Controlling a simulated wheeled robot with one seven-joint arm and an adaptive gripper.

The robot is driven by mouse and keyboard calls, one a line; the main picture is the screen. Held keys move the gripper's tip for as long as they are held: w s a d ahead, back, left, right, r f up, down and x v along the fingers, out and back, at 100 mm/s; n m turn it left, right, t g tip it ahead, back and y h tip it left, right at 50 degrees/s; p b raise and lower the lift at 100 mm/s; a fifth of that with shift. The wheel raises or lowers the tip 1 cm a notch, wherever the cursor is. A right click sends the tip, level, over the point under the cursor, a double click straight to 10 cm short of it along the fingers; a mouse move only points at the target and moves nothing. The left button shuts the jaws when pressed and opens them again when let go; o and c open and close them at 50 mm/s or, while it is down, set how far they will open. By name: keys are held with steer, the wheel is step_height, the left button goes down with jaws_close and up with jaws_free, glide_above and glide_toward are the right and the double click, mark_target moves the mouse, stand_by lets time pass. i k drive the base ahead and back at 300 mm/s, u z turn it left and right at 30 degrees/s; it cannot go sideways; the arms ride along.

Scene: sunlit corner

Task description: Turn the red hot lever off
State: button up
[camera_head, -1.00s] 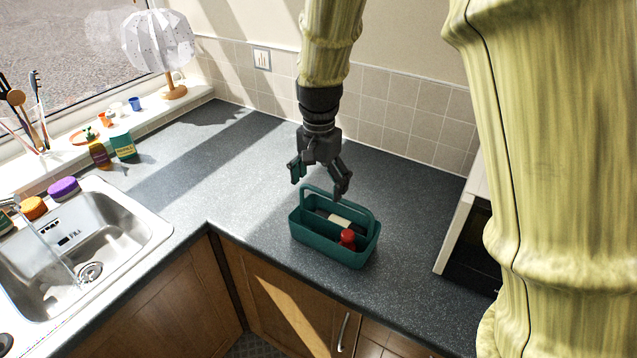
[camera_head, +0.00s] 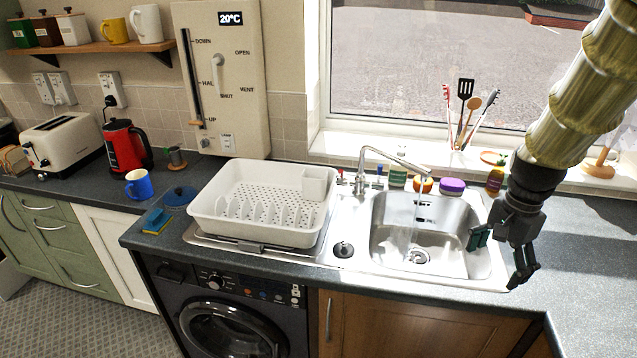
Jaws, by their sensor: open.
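The tap (camera_head: 364,170) stands behind the sink (camera_head: 489,272), its spout reaching right over the bowl. A thin pale stream seems to fall from the spout to the drain. The small red hot lever (camera_head: 340,178) is at the tap's left, beside the dish rack; its exact angle is too small to tell. A blue lever (camera_head: 379,172) is at the tap's right. My gripper (camera_head: 500,256) is open and empty, pointing down by the sink's right edge, well right of the red lever.
A white dish rack (camera_head: 212,232) fills the counter left of the tap. Bottles and sponges, including a purple sponge (camera_head: 452,186), line the back of the sink. Utensils (camera_head: 465,115) stand on the sill. The counter (camera_head: 590,255) at right is clear.

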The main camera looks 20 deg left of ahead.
mark_target(341, 180)
steer(key=u, duration=0.35)
steer(key=k, duration=1.2)
steer(key=z, duration=0.7)
steer(key=i, duration=1.7)
steer(key=u, duration=1.2)
steer(key=i, duration=0.35)
steer(key=u, duration=0.35)
